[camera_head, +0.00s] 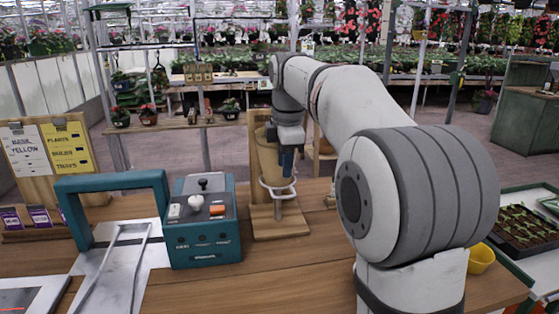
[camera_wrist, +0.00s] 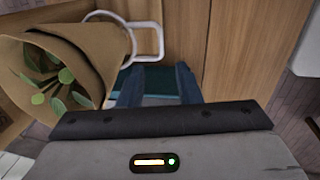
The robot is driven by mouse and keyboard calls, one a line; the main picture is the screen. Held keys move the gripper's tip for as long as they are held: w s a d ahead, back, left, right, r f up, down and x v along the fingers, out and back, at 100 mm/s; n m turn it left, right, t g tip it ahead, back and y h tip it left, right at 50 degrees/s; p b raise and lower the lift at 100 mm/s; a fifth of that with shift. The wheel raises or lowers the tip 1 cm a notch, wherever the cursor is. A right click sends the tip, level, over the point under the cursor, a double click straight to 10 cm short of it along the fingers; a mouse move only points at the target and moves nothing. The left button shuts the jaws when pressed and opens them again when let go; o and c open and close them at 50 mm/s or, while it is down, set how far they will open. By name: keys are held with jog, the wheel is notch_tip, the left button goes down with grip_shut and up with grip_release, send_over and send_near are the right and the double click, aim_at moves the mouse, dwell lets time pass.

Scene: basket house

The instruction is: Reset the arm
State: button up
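My arm reaches forward from the right in the head view. My gripper (camera_head: 287,172) points down in front of a wooden stand (camera_head: 267,228) with a white ring (camera_head: 270,190). In the wrist view my gripper (camera_wrist: 160,82) has its two dark blue fingers apart, with no object visible between them. A brown paper cone (camera_wrist: 92,45) with green leaves inside sits at the left, in the white ring (camera_wrist: 152,26). The cone is beside the fingers. In the head view my gripper partly covers the cone (camera_head: 270,168).
A teal control box (camera_head: 204,249) and a teal-framed press (camera_head: 108,182) stand left of the stand. A yellow pot (camera_head: 481,259) and a seedling tray (camera_head: 524,229) are at the right. A sign board (camera_head: 48,150) stands at the back left. Bare tabletop lies in front.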

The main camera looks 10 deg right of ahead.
jog(key=s+f+m+p, duration=0.1)
jog(key=s+f+m, duration=0.3)
jog(key=s, duration=0.5)
jog(key=s+f+m+p, duration=0.2)
jog(key=s+f+m, duration=0.3)
jog(key=s+m, duration=0.3)
jog(key=s+d+f+m+p, duration=0.1)
jog(key=s+f+m, duration=0.3)
jog(key=s, duration=0.6)
jog(key=shift+f+m+t+p, duration=0.25)
jog(key=shift+m+t+p, duration=0.1)
jog(key=shift+m, duration=0.75)
